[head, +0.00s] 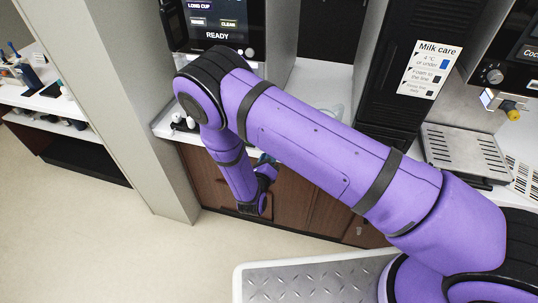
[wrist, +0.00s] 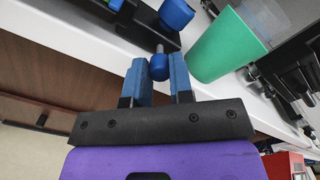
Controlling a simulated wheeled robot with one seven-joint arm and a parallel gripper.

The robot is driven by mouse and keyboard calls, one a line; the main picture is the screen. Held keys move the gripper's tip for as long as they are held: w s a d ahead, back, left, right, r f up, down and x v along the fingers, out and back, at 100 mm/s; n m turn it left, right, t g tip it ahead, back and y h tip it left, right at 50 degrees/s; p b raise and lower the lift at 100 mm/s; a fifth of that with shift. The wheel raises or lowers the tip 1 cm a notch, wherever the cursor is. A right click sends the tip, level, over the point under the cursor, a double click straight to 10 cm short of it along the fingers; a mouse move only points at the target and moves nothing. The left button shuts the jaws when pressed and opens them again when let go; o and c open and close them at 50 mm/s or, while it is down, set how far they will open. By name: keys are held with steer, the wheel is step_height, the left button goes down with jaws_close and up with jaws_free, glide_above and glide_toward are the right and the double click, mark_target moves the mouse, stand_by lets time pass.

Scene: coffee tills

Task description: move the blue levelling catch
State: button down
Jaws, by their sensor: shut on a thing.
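In the wrist view the blue levelling catch (wrist: 159,66) is a rounded blue knob on a short grey stem, at the edge of a dark fitting. My gripper (wrist: 158,72) has its two blue fingers on either side of the knob and is shut on it. In the head view my gripper (head: 266,172) is low in front of the brown cabinet fronts, below the counter edge; the catch cannot be made out there, behind my arm.
A second blue knob (wrist: 176,13) sits just above the catch. A green cup (wrist: 226,48) stands close to the right of my fingers on the white counter (wrist: 205,92). A grey pillar (head: 135,105) rises left of my arm. Open floor (head: 90,220) lies at left.

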steer(key=shift+w+d, duration=0.15)
steer(key=shift+w, duration=0.35)
steer(key=c, duration=0.9)
jaws_free()
steer(key=shift+s, duration=0.1)
steer(key=v, duration=1)
steer(key=shift+s, duration=0.3)
